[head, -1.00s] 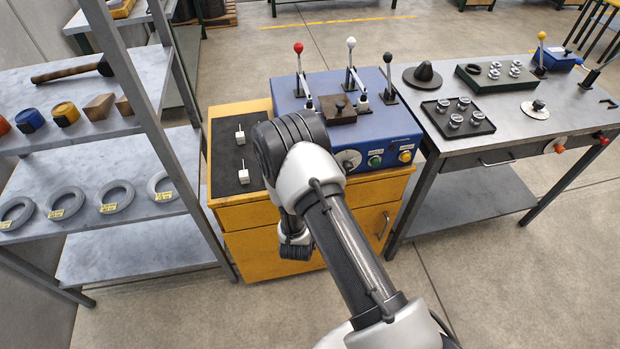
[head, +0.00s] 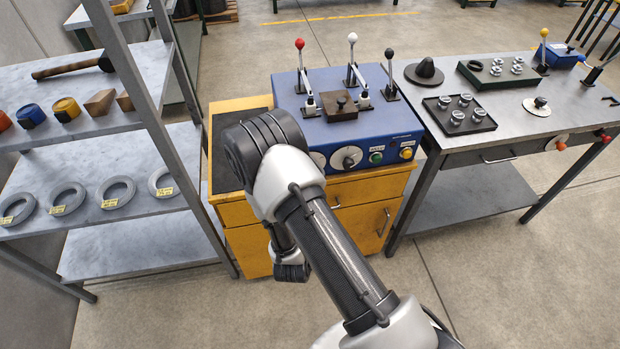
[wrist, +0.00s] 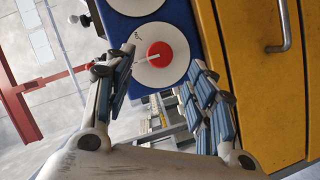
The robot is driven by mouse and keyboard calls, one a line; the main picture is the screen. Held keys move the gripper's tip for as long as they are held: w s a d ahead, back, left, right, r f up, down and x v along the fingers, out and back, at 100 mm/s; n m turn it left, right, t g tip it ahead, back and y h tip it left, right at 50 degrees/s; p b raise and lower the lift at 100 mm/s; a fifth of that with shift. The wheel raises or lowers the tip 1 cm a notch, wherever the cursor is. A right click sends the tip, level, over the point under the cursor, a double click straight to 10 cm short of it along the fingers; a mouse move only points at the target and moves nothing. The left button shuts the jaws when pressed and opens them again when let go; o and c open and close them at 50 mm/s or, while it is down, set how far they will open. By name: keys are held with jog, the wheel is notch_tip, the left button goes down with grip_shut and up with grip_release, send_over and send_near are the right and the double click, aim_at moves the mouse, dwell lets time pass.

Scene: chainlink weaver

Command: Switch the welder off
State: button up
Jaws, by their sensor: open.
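The welder (head: 385,128) is a blue box with levers on top and dials and buttons on its front. It sits on a yellow cabinet. In the wrist view a red switch knob (wrist: 159,54) with a white pointer sits on a round white plate (wrist: 176,75) on the blue front. My gripper (wrist: 162,62) is open, its fingers either side of the red knob in the picture; I cannot tell whether they touch it. In the head view my arm hides the gripper and the knob; part of a white plate (head: 318,160) shows beside it.
A grey dial (head: 346,158), a green button (head: 376,157) and a yellow button (head: 406,153) are to the right on the front. The cabinet (head: 345,222) is below. A grey shelf rack (head: 135,240) stands left, a metal workbench (head: 510,125) right. Floor in front is clear.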

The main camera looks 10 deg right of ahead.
jog(key=v, duration=0.5)
dwell(0.4)
jog(key=a+r+m+g+y, duration=0.2)
jog(key=r+m+g+y, duration=0.1)
jog(key=r, duration=0.6)
jog(key=a+r+m+g+y, duration=0.2)
jog(key=r+m+y, duration=0.1)
jog(key=r, duration=0.6)
jog(key=s+d+r+m+g, duration=0.1)
jog(key=s+d+r, duration=0.1)
jog(key=s, duration=0.6)
jog(key=s+d+r+g, duration=0.2)
jog(key=s+r, duration=0.3)
jog(key=s, duration=0.3)
jog(key=s+d+r+m+g, duration=0.1)
jog(key=s+d+r+g, duration=0.1)
jog(key=s, duration=0.7)
jog(key=shift+d+r+m+h, duration=0.3)
jog(key=shift+d+r, duration=0.4)
jog(key=shift+d, duration=0.5)
